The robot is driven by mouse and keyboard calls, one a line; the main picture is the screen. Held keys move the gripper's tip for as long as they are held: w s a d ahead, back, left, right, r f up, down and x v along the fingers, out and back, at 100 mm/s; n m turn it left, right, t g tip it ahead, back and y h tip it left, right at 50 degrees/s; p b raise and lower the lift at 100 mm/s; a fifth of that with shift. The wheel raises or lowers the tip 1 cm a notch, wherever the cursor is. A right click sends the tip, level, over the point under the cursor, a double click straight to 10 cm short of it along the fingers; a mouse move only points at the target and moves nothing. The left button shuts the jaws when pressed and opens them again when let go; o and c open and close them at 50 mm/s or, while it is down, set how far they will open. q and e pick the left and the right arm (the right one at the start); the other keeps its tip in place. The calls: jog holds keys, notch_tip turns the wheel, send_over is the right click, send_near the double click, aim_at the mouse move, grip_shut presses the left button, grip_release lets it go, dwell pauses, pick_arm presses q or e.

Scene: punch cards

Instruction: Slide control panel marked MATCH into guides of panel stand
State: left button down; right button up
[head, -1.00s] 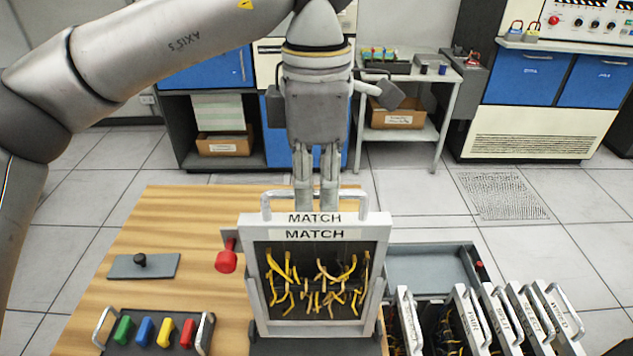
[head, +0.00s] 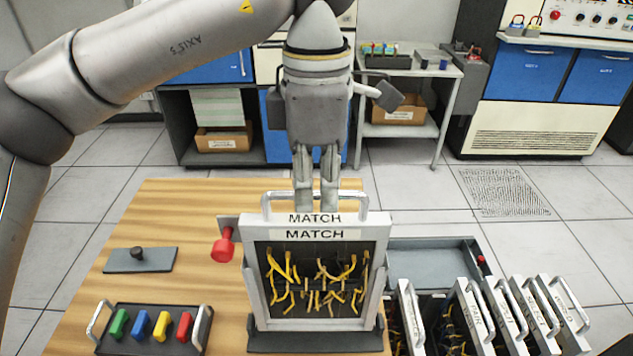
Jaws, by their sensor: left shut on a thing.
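The control panel marked MATCH (head: 314,234) is a pale upright frame with a dark face and yellow wires. It stands between the grey side guides of the panel stand (head: 314,342), above its dark base. Its lower edge is close to the base; I cannot tell whether it touches. My left gripper (head: 316,205) points down from above and is shut on the panel's top handle (head: 267,203). A red knob (head: 223,250) sticks out at the stand's left side. My right gripper is not in view.
A rack of upright panels (head: 482,315) stands at the right, with a grey open tray (head: 430,262) behind it. A dark plate with coloured switches (head: 150,327) and a grey plate with a black knob (head: 140,260) lie on the wooden table (head: 190,215) at left.

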pick_arm(q)
jog(key=shift+r, duration=0.15)
jog(key=c, duration=1.4)
grip_release()
jog(key=shift+s, duration=0.1)
jog(key=shift+c, duration=0.2)
jog(key=shift+f, duration=0.2)
notch_tip(320, 180, up, 12)
jog(key=shift+w+r, duration=0.15)
jog(key=shift+w, duration=0.1)
